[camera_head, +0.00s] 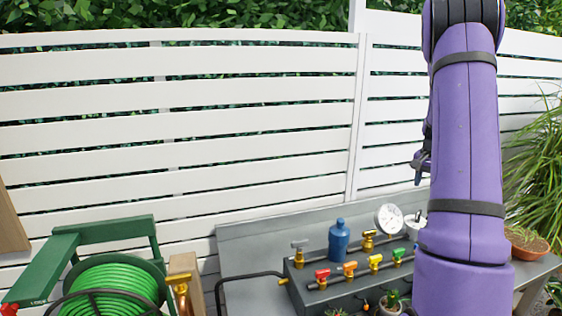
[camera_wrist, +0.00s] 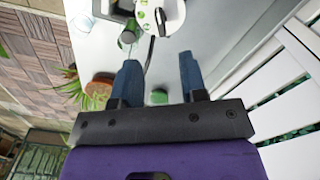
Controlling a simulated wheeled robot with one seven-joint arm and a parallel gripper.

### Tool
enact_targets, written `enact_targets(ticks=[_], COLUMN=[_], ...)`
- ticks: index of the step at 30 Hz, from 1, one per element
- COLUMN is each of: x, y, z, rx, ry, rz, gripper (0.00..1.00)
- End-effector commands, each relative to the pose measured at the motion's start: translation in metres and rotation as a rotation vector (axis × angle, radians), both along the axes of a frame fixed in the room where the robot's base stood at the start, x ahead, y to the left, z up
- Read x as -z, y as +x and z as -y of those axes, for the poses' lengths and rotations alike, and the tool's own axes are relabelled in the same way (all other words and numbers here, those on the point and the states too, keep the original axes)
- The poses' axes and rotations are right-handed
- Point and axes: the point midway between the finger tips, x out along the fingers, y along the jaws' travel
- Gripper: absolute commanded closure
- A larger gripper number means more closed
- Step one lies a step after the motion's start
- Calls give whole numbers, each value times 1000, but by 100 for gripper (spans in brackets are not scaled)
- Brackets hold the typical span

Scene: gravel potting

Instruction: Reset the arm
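My gripper (camera_wrist: 159,60) shows in the wrist view with its two blue-grey fingers spread apart and nothing held between them. In the head view only a small dark part of my gripper (camera_head: 421,165) shows at the left edge of my raised purple arm, above the bench; the rest is hidden behind the arm.
A grey bench (camera_head: 245,257) carries a dark block with coloured valves (camera_head: 349,270), a blue bottle (camera_head: 339,240) and a round white gauge (camera_head: 389,218). A green hose reel (camera_head: 110,282) stands at left. A potted plant (camera_head: 527,243) is at right. A white slatted fence (camera_head: 255,115) closes the back.

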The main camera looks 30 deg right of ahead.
Motion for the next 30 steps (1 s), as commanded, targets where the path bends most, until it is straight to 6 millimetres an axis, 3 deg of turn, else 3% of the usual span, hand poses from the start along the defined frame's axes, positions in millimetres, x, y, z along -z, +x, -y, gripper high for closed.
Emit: enact_targets(ticks=[5, 8, 15, 19, 25, 30], x=[-4, -19, -81, -110, -148, -171], y=[3, 11, 33, 35, 25, 4], z=[-5, -23, -113, -166, -245, -308], rx=[-11, -48, -229, -338, -509, -655], ry=[-2, -8, -35, -51, -81, -110], rz=[5, 21, 93, 129, 186, 231], gripper=[61, 61, 61, 61, 61, 61])
